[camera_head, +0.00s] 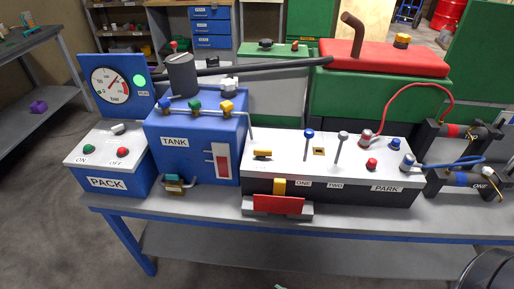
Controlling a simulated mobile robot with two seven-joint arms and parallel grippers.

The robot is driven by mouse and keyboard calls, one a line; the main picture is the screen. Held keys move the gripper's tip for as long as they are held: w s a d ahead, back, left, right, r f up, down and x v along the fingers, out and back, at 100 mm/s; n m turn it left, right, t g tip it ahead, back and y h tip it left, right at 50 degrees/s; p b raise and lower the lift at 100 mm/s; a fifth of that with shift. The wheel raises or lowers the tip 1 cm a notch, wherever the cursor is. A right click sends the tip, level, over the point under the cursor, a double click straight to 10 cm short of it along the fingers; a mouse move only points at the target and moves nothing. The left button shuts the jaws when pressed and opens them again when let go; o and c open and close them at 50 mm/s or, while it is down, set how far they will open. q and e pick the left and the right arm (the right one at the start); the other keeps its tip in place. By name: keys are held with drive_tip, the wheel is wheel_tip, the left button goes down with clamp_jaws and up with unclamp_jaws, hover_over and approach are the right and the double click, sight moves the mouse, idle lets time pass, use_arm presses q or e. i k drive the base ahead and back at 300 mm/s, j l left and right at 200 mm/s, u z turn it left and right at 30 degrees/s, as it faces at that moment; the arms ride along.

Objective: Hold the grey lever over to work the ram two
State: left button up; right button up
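The grey lever (340,148), with a grey knob, stands on the white-topped valve box (265,140) behind the TWO label. It leans slightly, with nothing touching it. A blue-knobbed lever (308,145) stands to its left by the ONE label. At the right are two dark cylinders. The upper one (457,131) has a red band and a label too small to read. The lower one (463,181) has a blue band and a label reading ONE. Neither gripper is in view. A dark rounded part, probably mine, shows at the bottom right corner.
The blue TANK (200,130), the PACK box (107,165) and a dial (112,85) with a lit green lamp stand left. A red hose (390,100) and blue hose (445,163) arch at right. A red block (279,204) sits at the bench's front edge.

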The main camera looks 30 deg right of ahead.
sight(343, 136)
drive_tip(key=z, duration=1.45)
